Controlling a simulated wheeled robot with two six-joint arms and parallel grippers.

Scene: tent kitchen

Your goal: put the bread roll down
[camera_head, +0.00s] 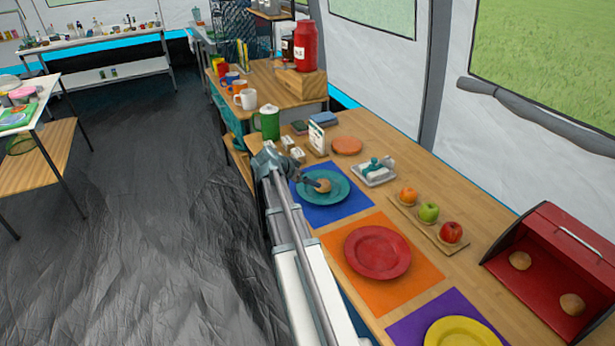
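The bread roll (324,186), small and brown, is over the middle of the teal plate (341,198), which lies on a blue mat (350,211). My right gripper (319,184) reaches in from the left side of the plate, with its dark fingers at the roll. It appears shut on the roll. I cannot tell whether the roll touches the plate, and the fingers partly cover it. My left gripper is not in view.
A red plate (377,252) on an orange mat and a yellow plate (461,333) lie nearer. A butter dish (374,172), a fruit board (424,226) and a red bread box (556,262) with two rolls stand right. A green canister (268,122) stands behind.

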